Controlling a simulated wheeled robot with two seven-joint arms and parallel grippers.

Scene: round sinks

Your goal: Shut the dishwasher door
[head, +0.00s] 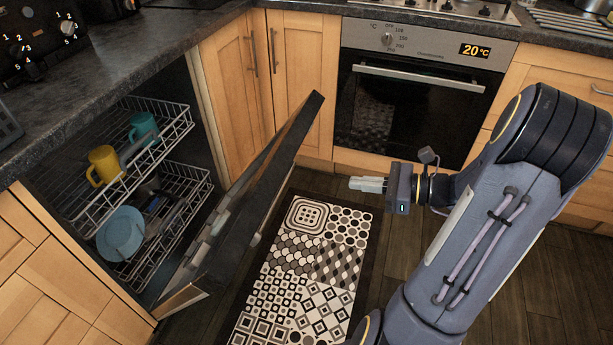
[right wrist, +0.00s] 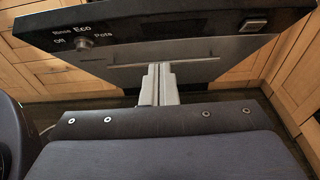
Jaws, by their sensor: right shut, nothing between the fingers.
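The dishwasher door (head: 262,185) is partly open, tilted out from the dishwasher cavity on the left in the head view. Its black control panel with a knob and printed words (right wrist: 150,32) spans the top of the right wrist view. My right gripper (head: 354,184) is shut and empty, on the outer side of the door and to its right, with floor mat visible between them. In the right wrist view the closed fingers (right wrist: 159,72) point at the door's outer face; contact cannot be made out. My left gripper is not in view.
Inside the dishwasher, the upper rack (head: 178,125) holds a yellow mug (head: 103,165) and a teal mug (head: 143,128). The lower rack (head: 190,185) holds a blue plate (head: 121,233). An oven (head: 415,105) stands behind. A patterned mat (head: 310,285) covers the floor.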

